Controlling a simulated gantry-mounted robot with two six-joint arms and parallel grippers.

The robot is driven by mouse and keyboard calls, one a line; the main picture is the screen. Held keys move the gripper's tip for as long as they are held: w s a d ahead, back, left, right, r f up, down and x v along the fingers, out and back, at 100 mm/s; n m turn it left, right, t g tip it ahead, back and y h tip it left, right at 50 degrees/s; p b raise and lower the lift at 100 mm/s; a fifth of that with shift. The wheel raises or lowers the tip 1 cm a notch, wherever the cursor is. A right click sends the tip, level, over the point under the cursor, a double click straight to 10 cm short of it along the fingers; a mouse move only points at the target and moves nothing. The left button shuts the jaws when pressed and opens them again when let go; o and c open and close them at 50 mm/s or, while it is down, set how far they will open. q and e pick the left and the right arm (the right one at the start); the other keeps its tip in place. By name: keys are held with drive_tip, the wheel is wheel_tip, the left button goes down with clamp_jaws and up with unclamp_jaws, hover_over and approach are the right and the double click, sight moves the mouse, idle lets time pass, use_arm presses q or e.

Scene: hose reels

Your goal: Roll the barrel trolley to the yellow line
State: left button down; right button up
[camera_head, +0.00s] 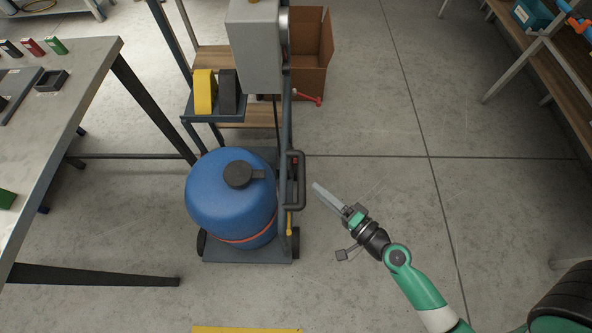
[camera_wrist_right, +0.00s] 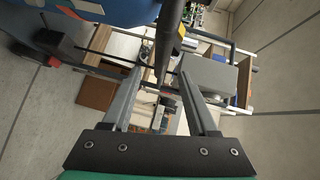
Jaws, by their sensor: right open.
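The barrel trolley (camera_head: 245,252) stands upright on the floor, carrying a blue barrel (camera_head: 228,200) with a black cap. A dark handle (camera_head: 300,180) sticks out on its right side. My right gripper (camera_head: 317,187) is just right of this handle, with a small gap in the head view. In the right wrist view the gripper (camera_wrist_right: 160,75) is open, and a dark bar (camera_wrist_right: 169,40) lines up between its fingers; I cannot tell whether they touch it. The yellow line (camera_head: 246,329) shows at the bottom edge of the head view, in front of the trolley. My left gripper is out of view.
A metal workbench (camera_head: 75,95) stands left, its leg and foot close to the trolley. Behind are a grey box (camera_head: 254,45), a yellow reel (camera_head: 204,92) and a cardboard box (camera_head: 312,50). A shelf (camera_head: 555,75) is far right. The floor right of the trolley is clear.

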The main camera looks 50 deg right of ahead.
drive_tip(key=w+f+p, duration=0.1)
drive_tip(key=w, duration=0.9)
drive_tip(key=shift+w+d, duration=0.2)
drive_tip(key=shift+w, duration=0.1)
drive_tip(key=shift+f, duration=0.1)
drive_tip(key=shift+s+f, duration=0.1)
clamp_jaws()
drive_tip(key=shift+f, duration=0.1)
